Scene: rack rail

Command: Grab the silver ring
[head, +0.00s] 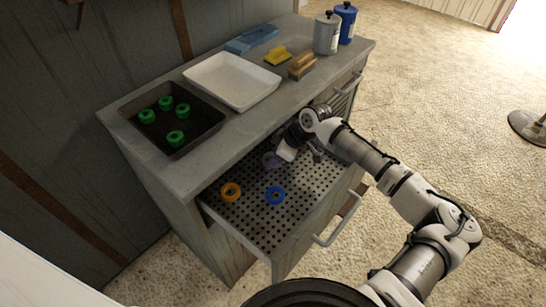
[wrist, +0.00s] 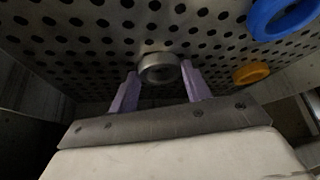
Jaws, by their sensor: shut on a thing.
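The silver ring (wrist: 160,68) sits between the two purple fingers of my gripper (wrist: 161,85) in the wrist view. The gripper is shut on it, against the perforated drawer floor or just above it; I cannot tell which. In the head view my gripper (head: 280,158) reaches into the open drawer (head: 240,225), near its back. The silver ring is mostly hidden there by the gripper.
An orange ring (head: 231,192) and a blue ring (head: 275,195) lie in the drawer. Above, the worktop holds a dark tray (head: 190,140) with several green rings, a white tray (head: 215,103), brushes and two canisters. The drawer's front wall and handle (head: 340,220) stand nearby.

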